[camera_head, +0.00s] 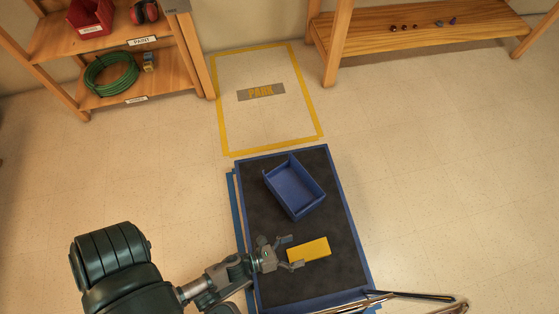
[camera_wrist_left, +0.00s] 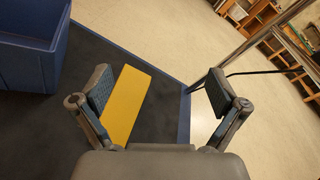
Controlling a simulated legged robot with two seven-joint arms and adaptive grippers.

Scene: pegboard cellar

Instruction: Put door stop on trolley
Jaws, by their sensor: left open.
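The door stop, a yellow block (camera_head: 309,249), lies on the dark deck of the blue-edged trolley (camera_head: 258,196). My left gripper (camera_head: 291,252) is open, just left of the block, low over the deck. In the left wrist view the yellow block (camera_wrist_left: 128,100) shows between the open fingers, closer to the left finger, and the gripper (camera_wrist_left: 158,80) is not closed on it. The block's near end is partly hidden by the left finger there. My right gripper is not in view.
A blue bin (camera_head: 294,187) stands on the trolley behind the block. Metal handle bars (camera_head: 372,298) cross the near edge. A yellow-taped PARK area (camera_head: 268,120) lies beyond. Wooden shelves (camera_head: 112,97) stand at back left, a wooden bench (camera_head: 420,38) at back right.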

